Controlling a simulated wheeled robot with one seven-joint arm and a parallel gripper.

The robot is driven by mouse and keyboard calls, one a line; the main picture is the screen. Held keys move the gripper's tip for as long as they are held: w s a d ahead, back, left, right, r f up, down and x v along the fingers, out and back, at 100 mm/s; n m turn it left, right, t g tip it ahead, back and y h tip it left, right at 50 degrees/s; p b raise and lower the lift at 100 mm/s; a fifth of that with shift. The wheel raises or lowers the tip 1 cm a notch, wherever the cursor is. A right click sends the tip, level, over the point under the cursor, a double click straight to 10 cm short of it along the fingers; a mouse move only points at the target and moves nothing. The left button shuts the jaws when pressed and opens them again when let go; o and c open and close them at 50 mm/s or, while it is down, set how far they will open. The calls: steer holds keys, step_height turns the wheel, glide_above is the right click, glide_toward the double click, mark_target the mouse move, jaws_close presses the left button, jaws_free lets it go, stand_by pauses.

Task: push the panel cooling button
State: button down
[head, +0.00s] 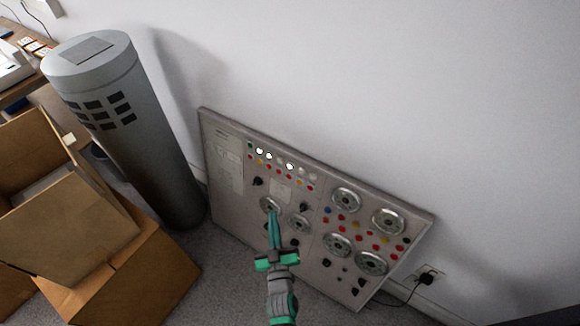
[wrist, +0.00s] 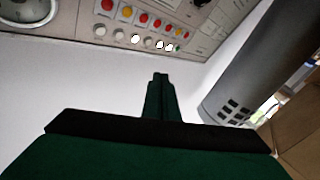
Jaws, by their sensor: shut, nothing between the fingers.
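The grey control panel (head: 228,212) leans against the wall, with gauges, knobs and rows of coloured buttons. It also shows upside down along the top of the wrist view (wrist: 76,18). A row of white, red and yellow buttons (head: 277,168) runs along its upper left part; these buttons also show in the wrist view (wrist: 143,20). Labels are too small to read, so I cannot tell which button is for cooling. My gripper (head: 272,214) is shut and empty, its tips overlapping a gauge in the head view. In the wrist view the shut fingers (wrist: 160,78) point toward the button rows, apart from them.
A tall grey cylinder (head: 150,150) stands left of the panel. Open cardboard boxes (head: 75,225) fill the lower left. A desk (head: 28,88) is at the far left. A black plug and cable (head: 427,278) sit at the wall right of the panel.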

mark_target(290, 166)
steer(key=w+r+n, duration=0.1)
steer(key=w+r, duration=0.1)
steer(key=w, duration=0.8)
steer(key=shift+w+r+t, duration=0.15)
steer(key=shift+t, duration=0.25)
steer(key=w+d+f, duration=0.1)
steer(key=w+d, duration=0.4)
steer(key=w, duration=0.1)
steer(key=shift+w+f, duration=0.35)
steer(key=shift+f, duration=0.05)
steer(key=shift+a+y, duration=0.1)
steer(key=shift+y, duration=0.2)
steer(key=shift+w, duration=0.2)
stand_by(1.0)
steer(key=shift+w+d+f, duration=0.1)
steer(key=shift+w+d, duration=0.15)
steer(key=shift+d, duration=0.05)
